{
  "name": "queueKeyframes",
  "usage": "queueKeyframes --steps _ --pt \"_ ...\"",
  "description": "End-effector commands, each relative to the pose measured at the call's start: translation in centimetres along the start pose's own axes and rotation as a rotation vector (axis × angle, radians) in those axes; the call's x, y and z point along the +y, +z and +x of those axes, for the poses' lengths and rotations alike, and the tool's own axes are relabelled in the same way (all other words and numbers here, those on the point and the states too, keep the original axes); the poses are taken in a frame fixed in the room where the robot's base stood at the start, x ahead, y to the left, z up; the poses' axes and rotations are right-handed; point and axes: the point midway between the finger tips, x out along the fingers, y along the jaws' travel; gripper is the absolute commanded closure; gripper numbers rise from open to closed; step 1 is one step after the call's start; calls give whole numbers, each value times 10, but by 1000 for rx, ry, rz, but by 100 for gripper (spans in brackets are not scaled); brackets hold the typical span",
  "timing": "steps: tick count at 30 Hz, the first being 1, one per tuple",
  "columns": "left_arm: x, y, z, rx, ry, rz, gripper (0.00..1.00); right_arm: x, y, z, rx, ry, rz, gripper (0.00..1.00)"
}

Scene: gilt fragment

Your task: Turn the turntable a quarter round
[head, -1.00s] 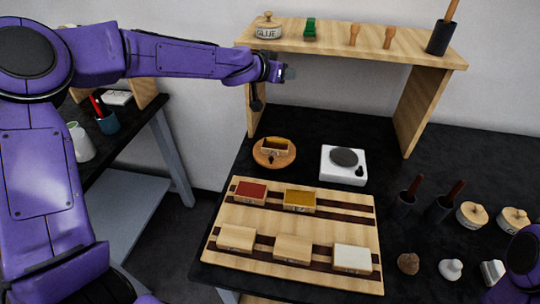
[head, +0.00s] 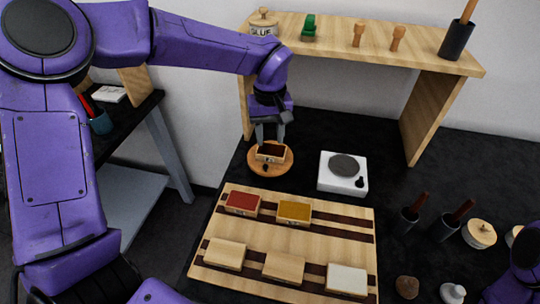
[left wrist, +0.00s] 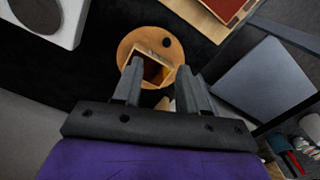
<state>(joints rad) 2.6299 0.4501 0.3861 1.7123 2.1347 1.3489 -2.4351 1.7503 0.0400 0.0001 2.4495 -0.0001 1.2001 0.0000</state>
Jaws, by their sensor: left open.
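The turntable (head: 280,168) is a round wooden disc on the black bench, left of the white scale-like device. A small open wooden box (head: 270,152) sits on it, and a dark knob shows near the disc's front rim. My left gripper (head: 270,138) points down at the back of the box, its two fingers apart. In the left wrist view the turntable (left wrist: 136,44) and the box (left wrist: 154,70) lie between and beyond the open fingertips (left wrist: 160,68). I cannot tell whether the fingers touch the box. My right gripper is out of view; only part of that arm shows.
A wooden board (head: 228,272) with several small boxes lies in front of the turntable. The white device (head: 328,184) stands to the right. A wooden shelf (head: 340,42) with a jar and tools spans the back. Dark cups with handles stand at the right.

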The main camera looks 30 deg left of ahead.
Motion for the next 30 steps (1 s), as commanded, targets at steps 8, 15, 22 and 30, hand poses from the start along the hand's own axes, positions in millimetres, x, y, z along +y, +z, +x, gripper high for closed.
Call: queueKeyframes --steps 8,15,22,30 --pt "-10 -2 60 3 -4 -16 58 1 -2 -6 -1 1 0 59" --pt "-8 -3 93 4 0 -14 58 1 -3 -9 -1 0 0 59" --pt "-7 -3 97 6 2 -14 58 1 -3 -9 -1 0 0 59" --pt "-6 -3 97 6 2 -12 100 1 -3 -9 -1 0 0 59"
